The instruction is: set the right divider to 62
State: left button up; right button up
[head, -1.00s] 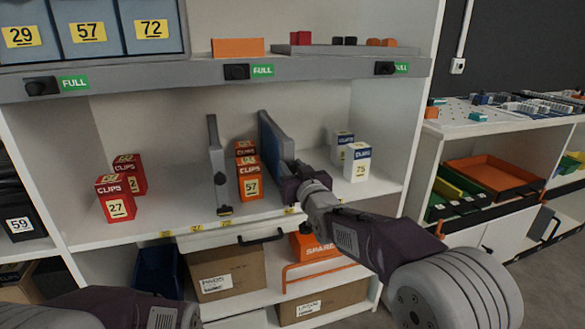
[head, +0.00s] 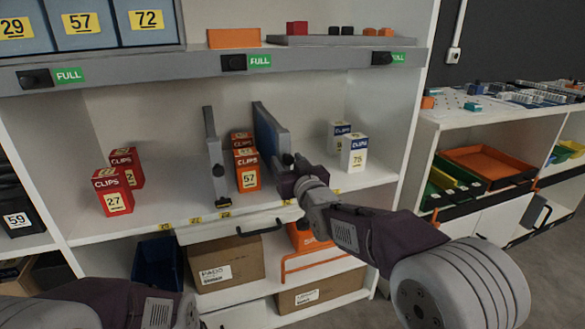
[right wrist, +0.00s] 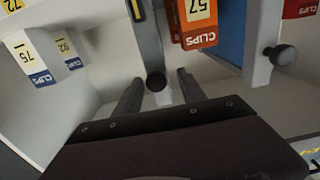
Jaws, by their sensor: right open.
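The right divider (head: 270,135) is an upright grey and blue panel on the middle shelf, between the orange 57 clips box (head: 247,176) and the white 75 clips box (head: 355,153). My right gripper (head: 285,170) is at its front lower end and hides part of it. In the right wrist view, the right divider's dark round knob (right wrist: 156,82) lies between the open fingers (right wrist: 160,92); I cannot tell whether they touch it. The left divider (head: 212,150) stands left of the orange boxes. Its knob shows in the wrist view (right wrist: 283,55). My left gripper is out of view.
Red clips boxes (head: 113,192) stand at the left of the shelf. Small yellow tags (head: 195,220) line the shelf's front edge; their numbers are too small to read. A grey upper shelf edge (head: 150,74) runs above. Shelf floor right of the right divider is partly free.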

jog(key=p+v, duration=0.1)
jog(key=v, duration=0.6)
jog(key=shift+s, duration=0.25)
